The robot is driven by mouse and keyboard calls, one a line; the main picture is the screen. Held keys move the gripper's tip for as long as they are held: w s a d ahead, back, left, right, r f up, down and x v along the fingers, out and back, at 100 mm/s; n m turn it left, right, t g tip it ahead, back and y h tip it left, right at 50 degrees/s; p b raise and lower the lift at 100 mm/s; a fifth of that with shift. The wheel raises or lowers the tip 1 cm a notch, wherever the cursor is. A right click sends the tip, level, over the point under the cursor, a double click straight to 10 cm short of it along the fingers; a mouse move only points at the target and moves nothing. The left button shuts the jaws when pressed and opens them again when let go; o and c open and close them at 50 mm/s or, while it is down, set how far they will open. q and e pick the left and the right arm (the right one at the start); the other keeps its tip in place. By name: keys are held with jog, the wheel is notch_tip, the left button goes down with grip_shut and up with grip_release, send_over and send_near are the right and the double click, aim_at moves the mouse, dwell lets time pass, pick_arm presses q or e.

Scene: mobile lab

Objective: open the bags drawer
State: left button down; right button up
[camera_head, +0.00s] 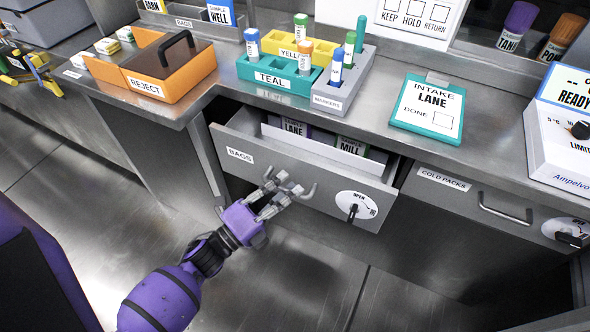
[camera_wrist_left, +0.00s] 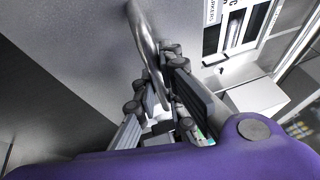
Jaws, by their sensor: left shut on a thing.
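The bags drawer (camera_head: 318,192), a grey metal drawer with a "BAGS" label on its front, stands pulled out from under the counter. Its inside shows, with cards or packs marked "LANE" and "MILL" (camera_head: 351,146). My left gripper (camera_head: 284,188) is at the drawer front, shut on the curved metal handle (camera_wrist_left: 146,38), which runs between its fingers in the left wrist view. The handle's right end shows beyond the fingers in the head view. A round white latch plate (camera_head: 346,199) marked "OPEN" with a dark lever is right of the handle. My right gripper is out of view.
The cold packs drawer (camera_head: 455,205) to the right is closed. The counter above holds an orange reject bin (camera_head: 170,85), a teal tube rack (camera_head: 275,78), a marker holder and an intake card (camera_head: 427,105). The floor before the drawer is clear.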

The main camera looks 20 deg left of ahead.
pick_arm(q)
jog(key=s+p, duration=0.1)
jog(key=s, duration=1.2)
jog(key=shift+s+a, duration=0.15)
jog(key=shift+a, duration=0.1)
jog(key=shift+f, duration=0.1)
jog(key=c, duration=1.8)
grip_release()
jog(key=v, duration=1.2)
